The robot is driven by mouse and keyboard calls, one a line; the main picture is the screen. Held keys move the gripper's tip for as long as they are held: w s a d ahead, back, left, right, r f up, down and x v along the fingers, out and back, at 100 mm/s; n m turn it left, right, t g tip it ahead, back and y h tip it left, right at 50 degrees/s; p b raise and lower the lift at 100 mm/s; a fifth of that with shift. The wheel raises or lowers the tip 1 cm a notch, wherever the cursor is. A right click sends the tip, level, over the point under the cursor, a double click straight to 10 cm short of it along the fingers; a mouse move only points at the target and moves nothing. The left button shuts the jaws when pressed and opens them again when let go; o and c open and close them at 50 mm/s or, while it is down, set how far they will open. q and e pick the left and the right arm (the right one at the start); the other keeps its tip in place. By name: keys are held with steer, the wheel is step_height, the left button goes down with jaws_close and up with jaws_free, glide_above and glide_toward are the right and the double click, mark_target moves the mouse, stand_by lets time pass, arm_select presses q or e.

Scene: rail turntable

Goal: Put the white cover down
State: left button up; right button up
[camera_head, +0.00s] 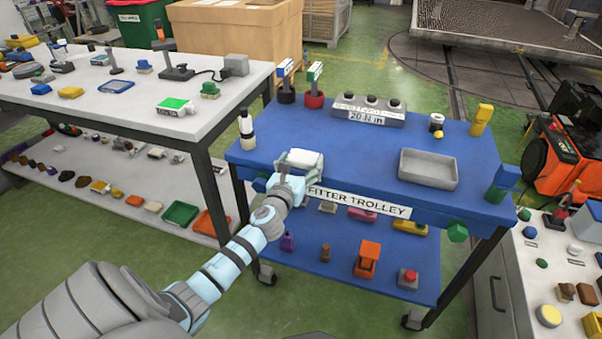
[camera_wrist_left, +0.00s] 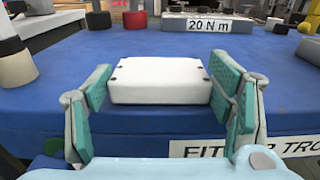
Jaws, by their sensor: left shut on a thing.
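The white cover (camera_head: 304,160) is a small box-like lid with dark screw spots at its corners. It is at the front edge of the blue fitter trolley top (camera_head: 340,155). My left gripper (camera_head: 299,162) is shut on it. In the left wrist view, the white cover (camera_wrist_left: 160,80) lies between the green-padded fingers (camera_wrist_left: 160,92), level and just over or on the blue surface; I cannot tell whether it touches. My right gripper is not in view.
A grey block labelled 20 N m (camera_head: 368,109) stands at the back of the trolley. A grey tray (camera_head: 428,169) is to the right, and a black-and-white bottle (camera_head: 246,130) is at the left edge. The blue top between them is clear.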

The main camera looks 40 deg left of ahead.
arm_select(q)
steer(key=shift+f, duration=0.2)
steer(key=o, duration=1.2)
steer(key=shift+o, duration=1.1)
steer(key=shift+r, duration=0.15)
steer(key=shift+s+r+p, duration=0.1)
steer(key=shift+r+p, duration=0.05)
steer(key=shift+p, duration=0.2)
steer(key=p+v, duration=0.1)
steer(key=v, duration=1.1)
